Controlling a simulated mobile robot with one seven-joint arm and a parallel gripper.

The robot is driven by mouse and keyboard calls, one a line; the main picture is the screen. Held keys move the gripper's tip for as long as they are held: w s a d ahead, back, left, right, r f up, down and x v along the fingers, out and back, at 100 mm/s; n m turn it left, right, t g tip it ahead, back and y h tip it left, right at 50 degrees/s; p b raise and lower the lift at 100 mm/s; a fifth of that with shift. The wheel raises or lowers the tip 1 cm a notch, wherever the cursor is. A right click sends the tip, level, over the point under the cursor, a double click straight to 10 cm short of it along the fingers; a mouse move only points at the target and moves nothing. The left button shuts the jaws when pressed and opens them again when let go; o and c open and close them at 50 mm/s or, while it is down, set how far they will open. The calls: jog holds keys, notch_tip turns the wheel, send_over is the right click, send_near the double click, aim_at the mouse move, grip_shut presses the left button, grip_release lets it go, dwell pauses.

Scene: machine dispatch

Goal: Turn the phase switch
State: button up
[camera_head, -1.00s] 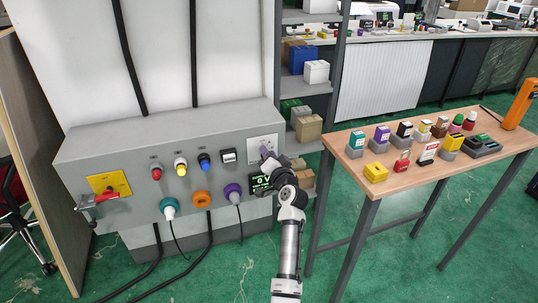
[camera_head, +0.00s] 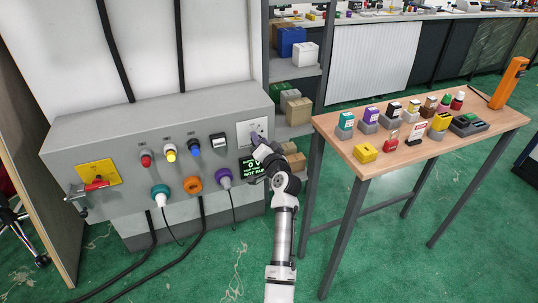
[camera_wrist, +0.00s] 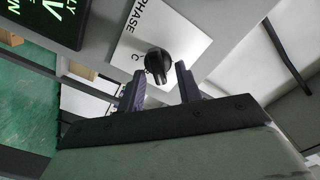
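The phase switch is a black round knob (camera_wrist: 158,66) on a white plate (camera_wrist: 185,38) marked "PHASE" in the wrist view. In the head view the plate (camera_head: 243,131) is at the right end of the grey panel, with the knob hidden behind my gripper. My gripper (camera_wrist: 161,86) is open, with its two purple-grey fingers on either side of the knob's lower part. I cannot tell whether the fingers touch it. A letter "C" shows on the plate beside the knob. My gripper also shows in the head view (camera_head: 257,140).
A black display (camera_head: 252,167) with green text sits just below the plate, close to my wrist. The grey panel (camera_head: 110,135) carries coloured lamps, plugs and a red-handled switch (camera_head: 97,185). A wooden table (camera_head: 350,135) with small blocks stands right.

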jog(key=b+v, duration=0.1)
jog(key=v, duration=1.1)
jog(key=shift+s+b, duration=0.2)
jog(key=shift+b, duration=0.15)
